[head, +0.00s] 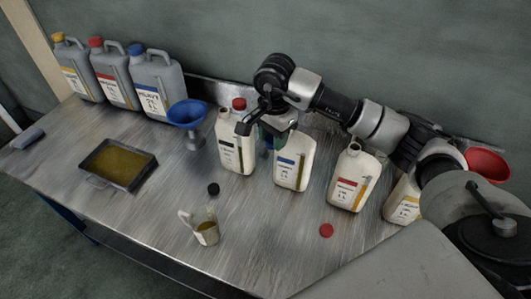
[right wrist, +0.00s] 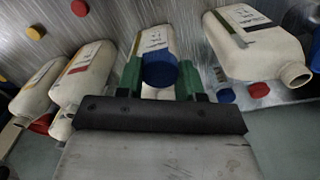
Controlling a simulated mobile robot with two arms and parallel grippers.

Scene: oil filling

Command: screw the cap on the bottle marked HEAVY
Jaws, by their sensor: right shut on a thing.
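The white bottle with the blue label band (head: 291,164) stands upright near the middle of the bench. Its lettering is too small to read surely in the head view. My right gripper (head: 270,131) is above this bottle, at its neck. In the right wrist view its green fingers (right wrist: 160,80) are shut on a blue cap (right wrist: 161,69). The bottle (right wrist: 155,42) is right beyond the cap, in line with it. The cap hides the bottle's mouth, so I cannot tell whether it is seated on the neck. My left gripper is in neither view.
A blue funnel (head: 187,113), oil tray (head: 118,162), measuring cup (head: 206,231), black cap (head: 213,189) and red cap (head: 326,230) are on the bench. Grey canisters (head: 155,83) stand back left.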

